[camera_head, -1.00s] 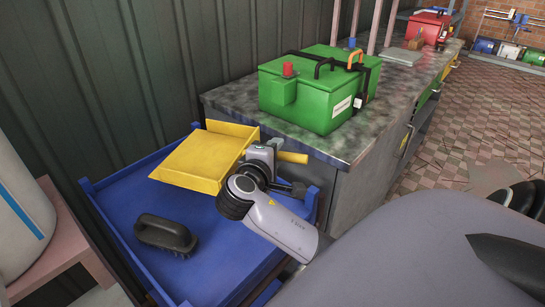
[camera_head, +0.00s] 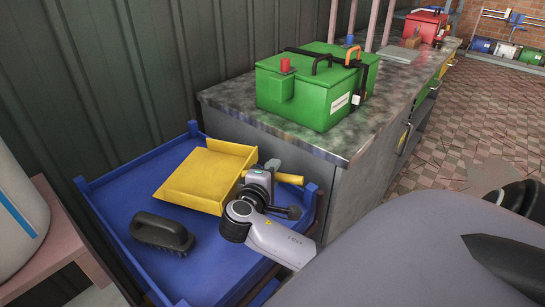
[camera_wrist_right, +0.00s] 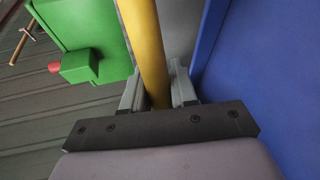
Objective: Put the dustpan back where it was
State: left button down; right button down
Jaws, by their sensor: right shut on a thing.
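The yellow dustpan (camera_head: 206,177) is over the right half of the blue tray (camera_head: 118,202), its handle pointing right toward the grey counter. My right gripper (camera_head: 265,172) is shut on the dustpan's handle. In the right wrist view the yellow handle (camera_wrist_right: 146,50) runs between the two fingers of the right gripper (camera_wrist_right: 158,92). I cannot tell whether the pan touches the tray floor. My left gripper is not in view.
A black brush (camera_head: 162,233) lies on the tray's left part. The stone-topped counter (camera_head: 235,98) stands right behind the tray, carrying a green box (camera_head: 305,95) with a red cap. A white container (camera_head: 18,215) stands at the left. A corrugated wall is behind.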

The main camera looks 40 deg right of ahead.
jog(key=shift+f, duration=0.35)
jog(key=c, duration=0.9)
grip_release()
jog(key=shift+r, duration=0.15)
jog(key=v, duration=1.2)
jog(key=shift+r+p, duration=0.3)
jog(key=shift+r, duration=0.1)
